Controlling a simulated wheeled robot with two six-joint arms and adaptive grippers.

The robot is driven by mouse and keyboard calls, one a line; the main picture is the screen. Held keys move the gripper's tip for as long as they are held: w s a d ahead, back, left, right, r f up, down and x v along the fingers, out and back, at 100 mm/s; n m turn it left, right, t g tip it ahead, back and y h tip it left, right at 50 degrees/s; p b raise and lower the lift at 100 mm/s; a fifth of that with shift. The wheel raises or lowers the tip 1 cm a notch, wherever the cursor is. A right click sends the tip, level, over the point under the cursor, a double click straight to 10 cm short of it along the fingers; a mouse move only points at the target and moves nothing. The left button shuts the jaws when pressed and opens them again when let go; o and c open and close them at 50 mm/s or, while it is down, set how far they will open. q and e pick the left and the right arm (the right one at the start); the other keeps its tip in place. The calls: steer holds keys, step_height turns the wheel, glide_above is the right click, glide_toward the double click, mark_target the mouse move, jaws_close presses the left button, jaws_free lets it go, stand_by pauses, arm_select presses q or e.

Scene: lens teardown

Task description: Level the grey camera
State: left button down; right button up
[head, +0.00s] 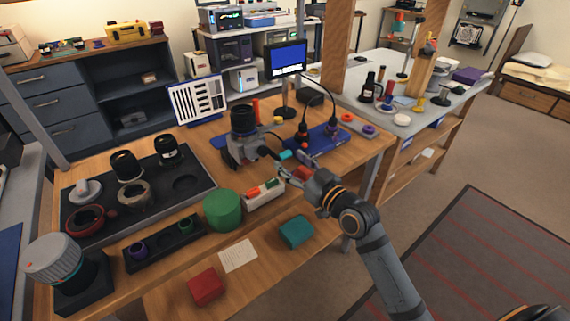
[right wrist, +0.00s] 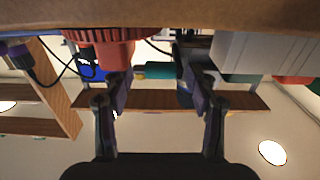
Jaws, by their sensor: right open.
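The grey camera (head: 240,150) stands near the back middle of the workbench, with a black lens (head: 243,119) pointing up from it. I cannot tell exactly how far it is from level. My right gripper (head: 283,170) is to the right of and in front of the camera, low over the bench and apart from it. In the right wrist view the gripper's fingers (right wrist: 154,92) are spread with nothing held between them. A teal-ended tool (right wrist: 158,71) shows beyond the fingers. My left gripper is not in view.
A white tray (head: 265,202) with orange and green pieces and a green round container (head: 222,222) stand in front of the camera. A red ribbed knob (right wrist: 112,45) is close to the gripper. A blue mat (head: 325,139) lies to the right, a black parts tray (head: 204,193) to the left.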

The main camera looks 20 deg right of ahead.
mark_target(286, 157)
steer(key=shift+x, duration=1.6)
steer(key=shift+r, duration=0.15)
steer(key=shift+a+r, duration=0.15)
jaws_close()
